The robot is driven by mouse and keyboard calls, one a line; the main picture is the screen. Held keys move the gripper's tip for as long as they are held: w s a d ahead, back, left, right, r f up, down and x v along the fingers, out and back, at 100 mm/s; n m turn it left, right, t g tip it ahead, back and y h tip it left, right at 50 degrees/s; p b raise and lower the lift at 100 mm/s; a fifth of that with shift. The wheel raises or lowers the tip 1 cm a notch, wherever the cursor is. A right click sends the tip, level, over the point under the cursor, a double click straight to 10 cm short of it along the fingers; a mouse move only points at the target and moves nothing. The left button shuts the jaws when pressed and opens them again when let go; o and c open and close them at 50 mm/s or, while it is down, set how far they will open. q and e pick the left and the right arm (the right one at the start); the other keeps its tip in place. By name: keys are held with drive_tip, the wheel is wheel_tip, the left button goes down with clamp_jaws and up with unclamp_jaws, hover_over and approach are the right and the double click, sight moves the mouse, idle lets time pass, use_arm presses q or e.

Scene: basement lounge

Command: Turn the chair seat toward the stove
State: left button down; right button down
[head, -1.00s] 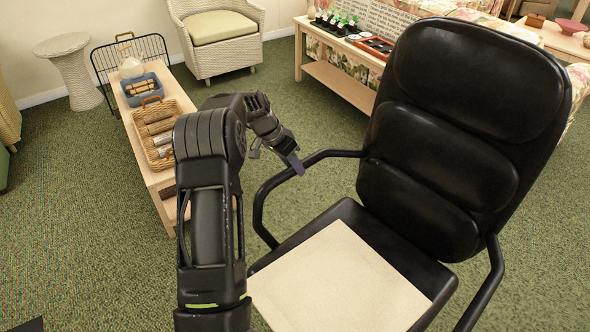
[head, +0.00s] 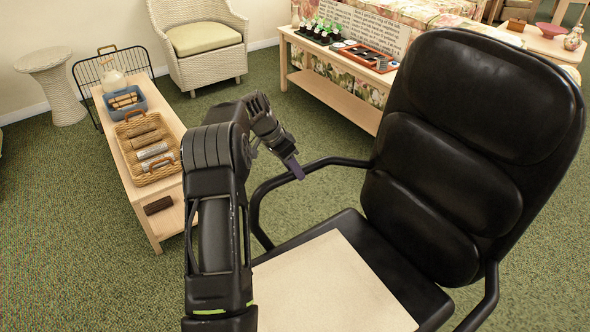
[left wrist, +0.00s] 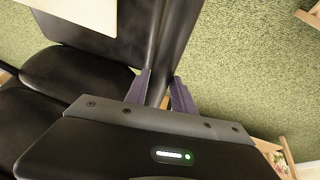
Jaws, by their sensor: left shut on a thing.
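The black padded office chair (head: 447,150) stands at the right in the head view, with its tall back on the right. A beige square sheet or pad (head: 330,290) lies on its seat. My left gripper (head: 297,172) is at the chair's far armrest (head: 335,162). In the left wrist view its purple fingers (left wrist: 160,92) are shut on the black armrest bar (left wrist: 158,70), which runs between them. The beige pad (left wrist: 88,12) and black cushions also show there. No stove is recognisable in view. My right gripper is not in view.
A low wooden bench (head: 160,222) with a wicker basket (head: 148,148) and a blue bin (head: 124,103) stands left. A wooden table (head: 335,93) with plants stands behind the chair. A wicker armchair (head: 198,40) is at the back. Green carpet between them is clear.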

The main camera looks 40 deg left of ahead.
use_arm(q)
drive_tip(key=c, duration=1.1)
unclamp_jaws()
drive_tip(key=shift+o, duration=0.2)
drive_tip(key=v, duration=0.8)
